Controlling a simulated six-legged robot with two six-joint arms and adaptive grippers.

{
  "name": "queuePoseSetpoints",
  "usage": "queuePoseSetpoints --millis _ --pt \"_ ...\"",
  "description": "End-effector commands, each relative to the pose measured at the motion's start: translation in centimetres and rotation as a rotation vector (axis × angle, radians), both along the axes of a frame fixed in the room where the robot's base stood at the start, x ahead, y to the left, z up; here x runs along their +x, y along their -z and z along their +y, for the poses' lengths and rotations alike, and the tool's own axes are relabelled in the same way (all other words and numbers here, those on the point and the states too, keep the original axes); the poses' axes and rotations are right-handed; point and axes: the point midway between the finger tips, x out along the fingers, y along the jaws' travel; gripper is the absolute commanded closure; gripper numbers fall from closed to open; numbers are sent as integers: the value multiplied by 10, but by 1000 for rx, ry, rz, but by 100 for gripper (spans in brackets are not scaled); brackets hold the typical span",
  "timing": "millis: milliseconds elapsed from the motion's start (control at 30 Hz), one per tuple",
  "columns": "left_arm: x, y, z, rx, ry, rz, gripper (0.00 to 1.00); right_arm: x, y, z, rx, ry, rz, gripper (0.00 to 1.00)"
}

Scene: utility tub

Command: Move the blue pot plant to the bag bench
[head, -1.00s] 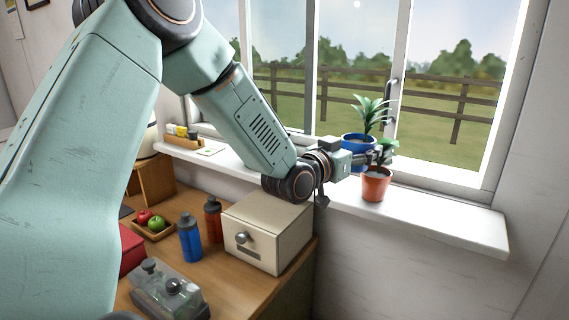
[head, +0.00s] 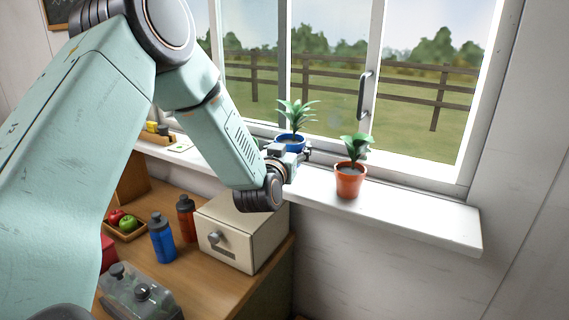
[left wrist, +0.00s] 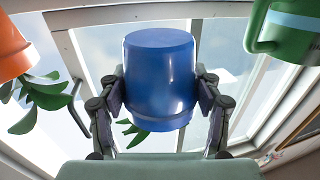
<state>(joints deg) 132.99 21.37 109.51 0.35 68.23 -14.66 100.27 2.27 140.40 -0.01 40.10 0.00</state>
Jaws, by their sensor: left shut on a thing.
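The blue pot plant (head: 290,140), a blue pot with spiky green leaves, is at the window sill, left of the terracotta pot plant (head: 350,180). My left gripper (head: 300,153) is shut on the blue pot from the near side and partly hides it. In the left wrist view the blue pot (left wrist: 160,75) shows upside down between the two fingers, which touch its sides. Whether its base is clear of the sill is hard to tell. My right gripper is not in view. No bag bench is recognisable in these views.
The white sill (head: 420,217) is clear right of the terracotta pot. A green container (left wrist: 285,30) is close by in the left wrist view. Below are a cream drawer box (head: 240,230), a blue bottle (head: 162,238) and a red bottle (head: 186,218). The window has a handle (head: 364,95).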

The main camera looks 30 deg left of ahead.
Motion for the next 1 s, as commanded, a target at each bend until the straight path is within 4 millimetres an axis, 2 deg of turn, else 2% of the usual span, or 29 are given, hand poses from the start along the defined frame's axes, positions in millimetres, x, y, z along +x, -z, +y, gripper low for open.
queuePoseSetpoints --millis 400,900,933,1000 --pt "2 44 1 2 -2 -4 78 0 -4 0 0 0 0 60" --pt "3 52 0 0 -2 -5 78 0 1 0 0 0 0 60" --pt "3 53 0 0 -2 -2 34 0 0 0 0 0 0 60" --pt "3 52 0 0 -2 -2 28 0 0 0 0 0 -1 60"
